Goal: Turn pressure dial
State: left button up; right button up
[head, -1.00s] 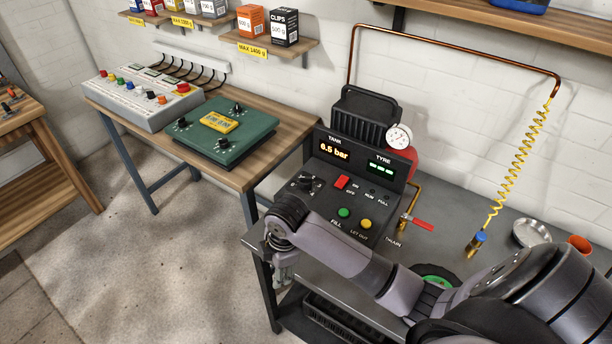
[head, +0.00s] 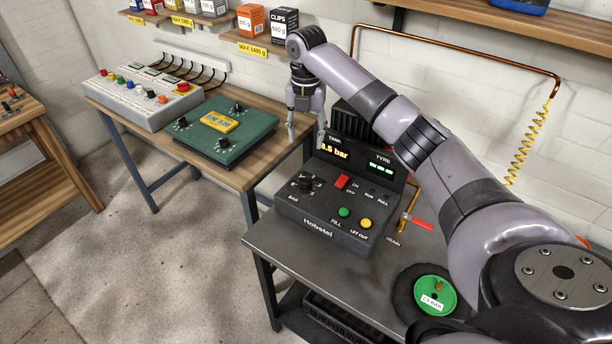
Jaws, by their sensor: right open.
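The pressure dial (head: 306,183) is a black knob marked BAR on the left of the dark compressor panel (head: 319,227). My right gripper (head: 306,138) is open and empty, pointing down, in the picture just above the panel's left side and the dial. It looks apart from the dial. The tank display (head: 335,151) is lit and partly covered by a finger, with its first digit unclear. The tyre display (head: 381,168) shows green bars. My left gripper is not in view.
A red switch (head: 342,182), green button (head: 344,212) and yellow button (head: 366,223) sit right of the dial. A red-handled drain valve (head: 421,224) is beside the panel. A wheel with a green hub (head: 434,295) lies on the grey bench. A green box (head: 225,130) stands left.

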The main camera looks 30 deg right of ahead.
aim_at(306, 177)
notch_tip(306, 177, down, 15)
jog(key=shift+f+p, duration=0.15)
jog(key=shift+p, duration=1.05)
jog(key=c, duration=1.2)
jog(key=shift+o, duration=0.2)
